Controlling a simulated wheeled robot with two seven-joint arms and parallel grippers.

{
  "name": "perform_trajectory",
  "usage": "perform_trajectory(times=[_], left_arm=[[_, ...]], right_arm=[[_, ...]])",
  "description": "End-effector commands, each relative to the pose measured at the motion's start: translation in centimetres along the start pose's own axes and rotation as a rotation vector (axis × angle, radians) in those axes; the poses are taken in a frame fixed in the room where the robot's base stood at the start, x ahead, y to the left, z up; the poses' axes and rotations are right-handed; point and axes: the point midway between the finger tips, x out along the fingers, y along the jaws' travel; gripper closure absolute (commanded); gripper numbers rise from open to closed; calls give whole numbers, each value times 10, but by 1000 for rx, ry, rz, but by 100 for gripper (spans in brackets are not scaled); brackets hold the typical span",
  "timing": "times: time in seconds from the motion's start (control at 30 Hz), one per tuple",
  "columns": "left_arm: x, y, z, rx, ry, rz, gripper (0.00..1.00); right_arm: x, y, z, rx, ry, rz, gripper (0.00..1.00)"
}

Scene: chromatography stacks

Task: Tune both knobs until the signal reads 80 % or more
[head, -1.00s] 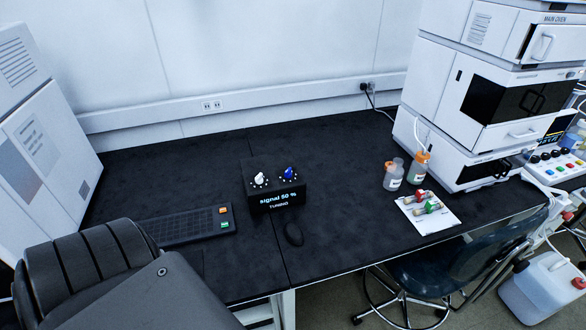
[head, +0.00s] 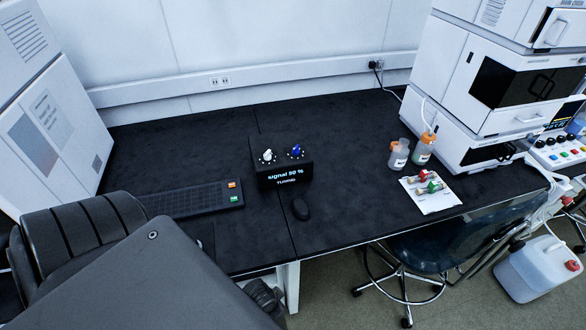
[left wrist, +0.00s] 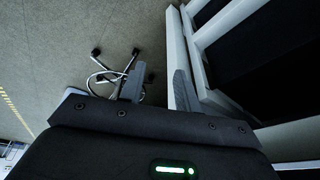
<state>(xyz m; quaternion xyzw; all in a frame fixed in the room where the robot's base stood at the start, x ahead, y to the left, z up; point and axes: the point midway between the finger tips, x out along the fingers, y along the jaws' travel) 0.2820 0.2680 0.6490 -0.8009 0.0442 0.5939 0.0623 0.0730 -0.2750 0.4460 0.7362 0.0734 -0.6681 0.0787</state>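A black tuning box (head: 283,177) sits on the dark bench. Its lit front display seems to read "signal 50 %" above the word "TUNING", though the digits are small. On its top are a white knob (head: 267,155) at left and a blue knob (head: 296,151) at right, each ringed by pale dots. My left gripper shows in the left wrist view (left wrist: 158,85) with its two fingers apart and nothing between them. It is low by the bench's front edge, well away from the knobs. My right gripper is not in view.
A black keyboard (head: 190,201) lies left of the box and a mouse (head: 300,208) in front of it. Bottles (head: 398,155) and a white sheet with vials (head: 430,197) are at right, beside the instrument stack (head: 480,85). A chair (head: 445,235) stands in front.

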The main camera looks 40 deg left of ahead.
Motion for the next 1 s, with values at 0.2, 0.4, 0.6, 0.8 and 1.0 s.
perform_trajectory(times=[0.2,0.4,0.6,0.8,1.0], left_arm=[[-67,-9,-39,-5,49,-18,67],[-122,-25,-72,-13,111,-48,67],[-130,-89,-140,-65,286,-131,67],[-136,-163,-211,-135,489,-186,67],[-164,-241,-281,-218,713,-205,67]], right_arm=[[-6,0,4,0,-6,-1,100],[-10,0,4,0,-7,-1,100],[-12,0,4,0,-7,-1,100],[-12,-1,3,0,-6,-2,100],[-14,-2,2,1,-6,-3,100]])
